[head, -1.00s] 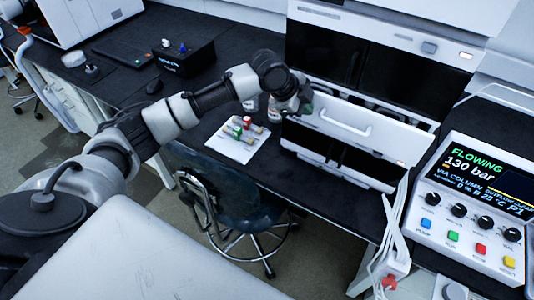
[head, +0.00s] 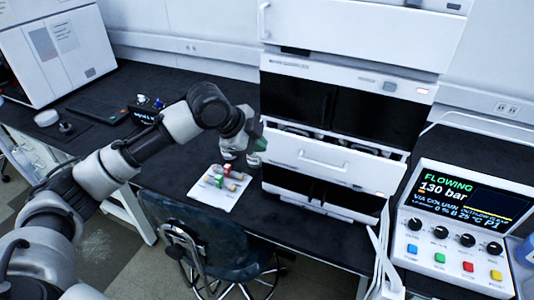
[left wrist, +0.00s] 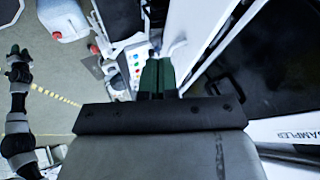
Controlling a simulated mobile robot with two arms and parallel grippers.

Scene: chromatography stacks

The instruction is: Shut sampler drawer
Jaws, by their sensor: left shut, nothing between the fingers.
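The sampler drawer (head: 328,162) is a white front with a bar handle, on the black and white instrument stack. It stands out from the stack, with a dark gap and small items showing behind its top edge. My left gripper (head: 259,142) is at the drawer front's left end; whether it touches cannot be told. In the left wrist view its green fingers (left wrist: 156,76) are together and empty, with a white panel and handle just beyond. My right gripper (left wrist: 17,64), with green fingers, shows small at the left of that view, away from the drawer.
A control panel (head: 455,235) reading "FLOWING 130 bar" stands at the right. A dark chair (head: 200,240) stands before the bench.

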